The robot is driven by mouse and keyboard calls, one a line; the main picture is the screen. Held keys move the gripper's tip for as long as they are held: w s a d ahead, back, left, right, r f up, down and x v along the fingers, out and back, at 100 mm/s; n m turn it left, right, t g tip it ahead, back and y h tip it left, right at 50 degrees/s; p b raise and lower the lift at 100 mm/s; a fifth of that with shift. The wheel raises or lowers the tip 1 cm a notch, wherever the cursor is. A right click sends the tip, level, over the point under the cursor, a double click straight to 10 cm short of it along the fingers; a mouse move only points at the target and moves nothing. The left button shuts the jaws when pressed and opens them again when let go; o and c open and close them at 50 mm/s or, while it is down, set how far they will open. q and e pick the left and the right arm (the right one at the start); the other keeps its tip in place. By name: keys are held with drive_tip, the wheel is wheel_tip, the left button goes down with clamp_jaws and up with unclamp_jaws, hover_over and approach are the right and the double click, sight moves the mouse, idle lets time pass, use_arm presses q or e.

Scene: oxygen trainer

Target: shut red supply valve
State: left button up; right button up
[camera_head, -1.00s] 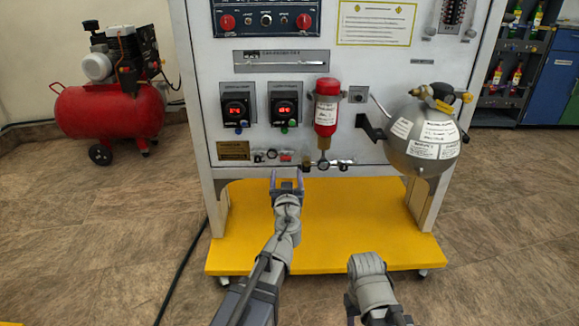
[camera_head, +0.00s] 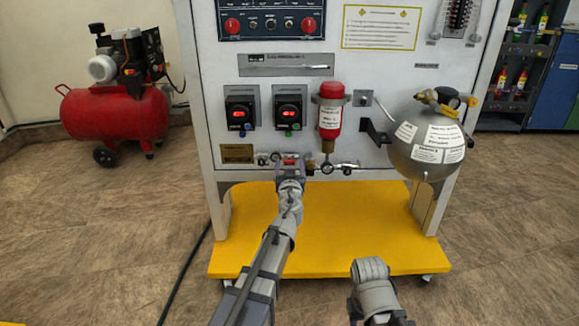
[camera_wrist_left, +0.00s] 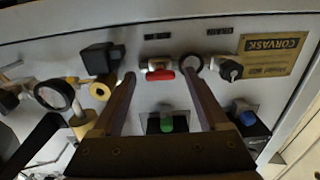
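The red supply valve (camera_head: 289,161) is a small red handle low on the white panel, just past the tips of my left gripper (camera_head: 290,171) in the head view. In the left wrist view the red valve handle (camera_wrist_left: 160,75) shows between the two open fingers of my left gripper (camera_wrist_left: 159,76). A gap shows on each side of the handle. I cannot tell how deep the fingers reach around it.
A round gauge (camera_head: 327,168) and brass fittings sit right of the valve. A black knob (camera_wrist_left: 231,70) and a ring are on its other side. Two digital regulators (camera_head: 240,113) are above. A silver tank (camera_head: 424,150) hangs at right. The yellow base (camera_head: 350,230) lies below.

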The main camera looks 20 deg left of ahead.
use_arm(q)
clamp_jaws()
idle(0.4)
drive_tip(key=shift+m, duration=0.3)
drive_tip(key=m, duration=1.7)
drive_tip(key=shift+m, duration=0.3)
idle(0.5)
unclamp_jaws()
